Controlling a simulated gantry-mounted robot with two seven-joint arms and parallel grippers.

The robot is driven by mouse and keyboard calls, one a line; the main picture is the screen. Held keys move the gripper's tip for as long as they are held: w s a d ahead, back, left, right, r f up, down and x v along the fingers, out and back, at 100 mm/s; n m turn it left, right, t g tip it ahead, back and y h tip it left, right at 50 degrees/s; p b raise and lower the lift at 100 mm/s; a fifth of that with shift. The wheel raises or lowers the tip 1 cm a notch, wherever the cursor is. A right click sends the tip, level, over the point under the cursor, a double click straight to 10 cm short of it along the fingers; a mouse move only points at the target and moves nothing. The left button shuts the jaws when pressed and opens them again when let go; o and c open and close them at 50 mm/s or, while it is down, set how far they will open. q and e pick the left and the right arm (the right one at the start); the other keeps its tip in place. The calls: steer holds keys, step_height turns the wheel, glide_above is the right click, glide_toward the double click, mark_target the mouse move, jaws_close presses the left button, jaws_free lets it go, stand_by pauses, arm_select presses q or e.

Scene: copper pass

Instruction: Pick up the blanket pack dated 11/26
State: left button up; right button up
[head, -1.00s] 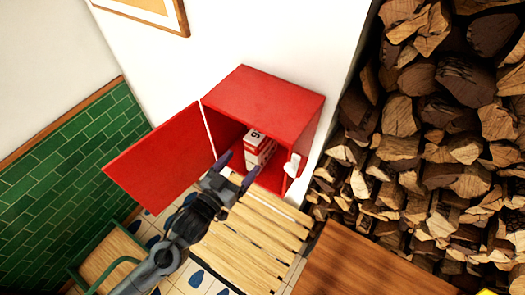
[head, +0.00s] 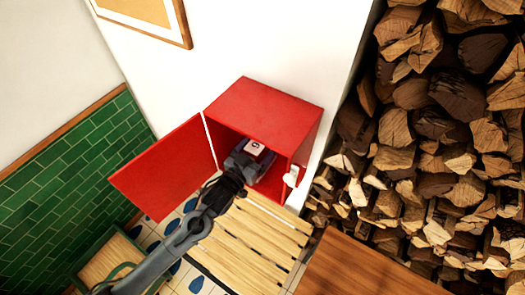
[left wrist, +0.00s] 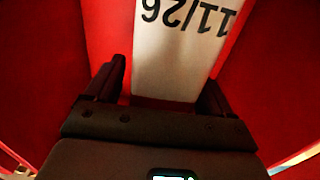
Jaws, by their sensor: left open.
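The blanket pack (head: 255,148) is a white and red box standing inside the open red cabinet (head: 262,108). In the left wrist view the pack (left wrist: 180,55) fills the upper middle, and its white face reads 11/26 upside down. My left gripper (head: 248,160) reaches into the cabinet at the pack. In the left wrist view its two dark fingers (left wrist: 163,92) are open, one on each side of the pack's near end. I cannot tell whether either finger touches it. The pack's lower part is hidden by the gripper in the head view. My right gripper is not in view.
The red cabinet door (head: 165,170) stands open to the left. A white latch (head: 292,176) is on the cabinet's right edge. A slatted wooden bench (head: 250,240) is below, a wooden table top (head: 365,265) lower right, and stacked firewood (head: 450,130) at right.

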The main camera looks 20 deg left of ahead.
arm_select(q)
steer(key=shift+w+d, duration=0.1)
steer(key=shift+w, duration=0.3)
jaws_close()
stand_by(0.4)
